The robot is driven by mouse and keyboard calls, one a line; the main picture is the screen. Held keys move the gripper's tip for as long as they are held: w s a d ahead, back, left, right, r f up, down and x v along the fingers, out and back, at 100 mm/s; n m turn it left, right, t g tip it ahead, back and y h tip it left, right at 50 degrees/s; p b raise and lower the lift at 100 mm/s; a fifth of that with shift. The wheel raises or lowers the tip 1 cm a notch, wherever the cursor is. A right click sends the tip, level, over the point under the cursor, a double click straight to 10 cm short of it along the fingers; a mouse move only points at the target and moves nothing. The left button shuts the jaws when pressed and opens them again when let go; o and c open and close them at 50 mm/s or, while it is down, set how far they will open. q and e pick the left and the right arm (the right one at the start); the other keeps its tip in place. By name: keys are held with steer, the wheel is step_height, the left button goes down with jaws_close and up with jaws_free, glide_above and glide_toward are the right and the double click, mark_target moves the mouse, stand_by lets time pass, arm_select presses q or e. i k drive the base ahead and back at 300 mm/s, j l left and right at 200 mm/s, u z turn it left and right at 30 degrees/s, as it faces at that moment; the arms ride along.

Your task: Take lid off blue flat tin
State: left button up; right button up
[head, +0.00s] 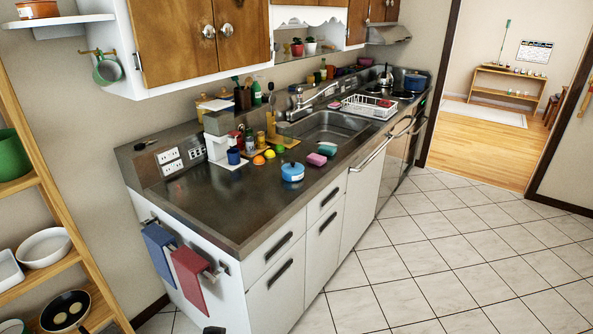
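A small round light-blue tin (292,174) stands upright on the metal counter near its front edge, left of the sink. It has a blue top with a small raised knob, and the lid appears to be on. A pale band shows on its side. Neither gripper can be made out. A small dark shape at the bottom edge of the head view is too cut off to identify.
A pink sponge (317,159) and a green-and-pink block (327,148) lie right of the tin, before the sink (330,126). An orange (259,160), a lemon (269,154) and a blue mug (233,156) stand behind-left. The left counter (215,205) is clear.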

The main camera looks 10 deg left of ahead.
mark_target(293, 168)
steer(key=i+l, duration=0.25)
steer(key=i, duration=0.25)
steer(key=i+l, duration=0.3)
steer(key=i, duration=0.25)
steer(key=z, duration=0.05)
